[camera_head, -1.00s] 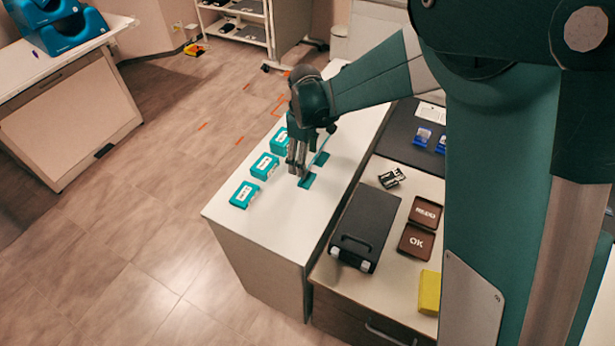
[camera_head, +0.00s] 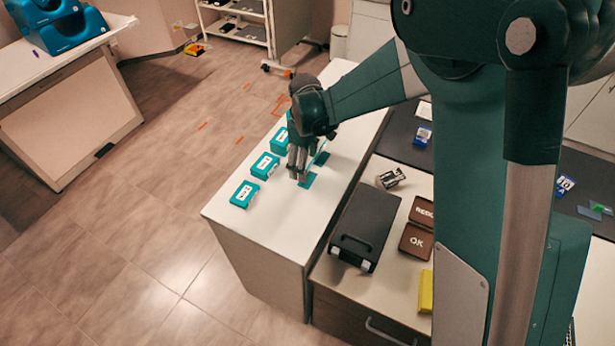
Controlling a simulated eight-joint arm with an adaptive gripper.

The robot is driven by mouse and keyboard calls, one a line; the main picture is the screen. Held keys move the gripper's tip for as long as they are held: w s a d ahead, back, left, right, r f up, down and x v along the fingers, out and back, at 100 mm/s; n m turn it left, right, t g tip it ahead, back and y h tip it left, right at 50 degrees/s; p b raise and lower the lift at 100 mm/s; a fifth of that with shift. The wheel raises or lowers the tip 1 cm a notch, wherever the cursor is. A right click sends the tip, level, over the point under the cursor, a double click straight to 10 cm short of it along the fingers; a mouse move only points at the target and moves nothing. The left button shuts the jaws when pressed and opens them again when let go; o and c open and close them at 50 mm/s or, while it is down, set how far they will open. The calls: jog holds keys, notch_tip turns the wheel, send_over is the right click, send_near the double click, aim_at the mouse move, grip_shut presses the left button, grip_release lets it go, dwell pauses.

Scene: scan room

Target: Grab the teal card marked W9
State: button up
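Two flat teal cards lie on the white counter (camera_head: 250,225): the near teal card (camera_head: 308,181) is right beside my fingertips, and the far teal card (camera_head: 322,158) is behind it. Their markings are too small to read, so I cannot tell which one is W9. My gripper (camera_head: 298,177) points down at the near card's left edge. Its fingers look close together, and I cannot tell whether they are open or touch the card. The wrist hides part of the counter behind it.
Teal boxes with white labels, a near one (camera_head: 244,194) and a middle one (camera_head: 265,166), stand in a row left of my gripper; another is partly hidden. A dark case (camera_head: 362,228) and brown signs (camera_head: 416,242) lie on the counter to the right. The near counter end is clear.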

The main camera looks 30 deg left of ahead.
jog(key=shift+f, duration=0.1)
jog(key=shift+s+f, duration=0.1)
jog(key=shift+f, duration=2.4)
jog(key=c, duration=1)
